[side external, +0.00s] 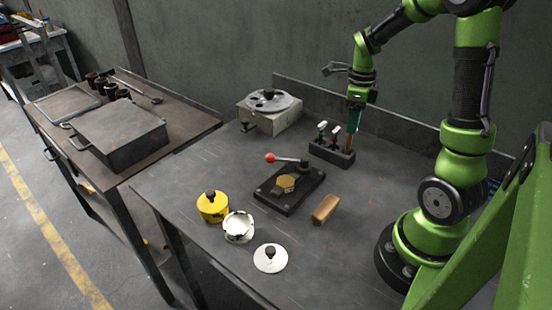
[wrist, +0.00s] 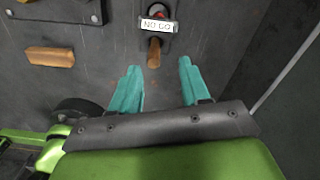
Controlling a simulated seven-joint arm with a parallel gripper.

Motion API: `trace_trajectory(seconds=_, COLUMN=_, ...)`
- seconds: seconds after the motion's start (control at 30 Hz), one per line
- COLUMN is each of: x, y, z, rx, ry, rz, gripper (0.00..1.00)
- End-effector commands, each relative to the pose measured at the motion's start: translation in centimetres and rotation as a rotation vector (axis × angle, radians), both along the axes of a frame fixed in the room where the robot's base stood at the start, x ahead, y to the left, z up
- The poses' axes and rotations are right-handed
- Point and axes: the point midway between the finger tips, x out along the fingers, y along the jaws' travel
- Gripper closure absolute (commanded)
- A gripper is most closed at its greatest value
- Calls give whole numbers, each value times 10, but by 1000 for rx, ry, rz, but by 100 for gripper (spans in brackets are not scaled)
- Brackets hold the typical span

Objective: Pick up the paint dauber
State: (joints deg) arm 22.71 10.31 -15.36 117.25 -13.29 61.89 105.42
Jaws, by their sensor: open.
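What looks like the paint dauber is an upright brown wooden handle (side external: 349,144) at the right end of a black rack (side external: 333,155). In the wrist view the handle (wrist: 153,53) shows just beyond the fingertips, between their lines and nearer the left finger. My gripper (side external: 355,122) points down directly above the handle in the side view. Its two teal fingers (wrist: 160,68) are apart with nothing held between them. The handle's lower end is hidden in the rack, and I cannot tell whether the fingertips have reached its height.
The rack also holds a red and a green gauge; a "NO GO" plate (wrist: 157,26) shows close by. A wooden block (side external: 326,209), a black fixture (side external: 287,187), a yellow pot (side external: 212,207) and a white pot (side external: 238,227) stand in front. A wall (side external: 400,135) runs behind.

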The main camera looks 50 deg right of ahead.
Motion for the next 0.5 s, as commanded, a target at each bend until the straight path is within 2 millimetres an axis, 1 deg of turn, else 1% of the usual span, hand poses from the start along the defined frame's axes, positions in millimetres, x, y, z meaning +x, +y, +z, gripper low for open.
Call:
trace_trajectory(seconds=0.03, x=0, y=0, z=-6, rx=1, ry=3, rz=0, gripper=54)
trace_trajectory(seconds=0.17, x=0, y=1, z=-13, rx=1, ry=0, rz=0, gripper=54)
trace_trajectory(seconds=0.27, x=-1, y=3, z=-23, rx=1, ry=3, rz=0, gripper=54)
trace_trajectory(seconds=0.4, x=-1, y=9, z=-45, rx=3, ry=4, rz=0, gripper=54)
trace_trajectory(seconds=0.5, x=-1, y=8, z=-57, rx=2, ry=3, rz=-1, gripper=54)
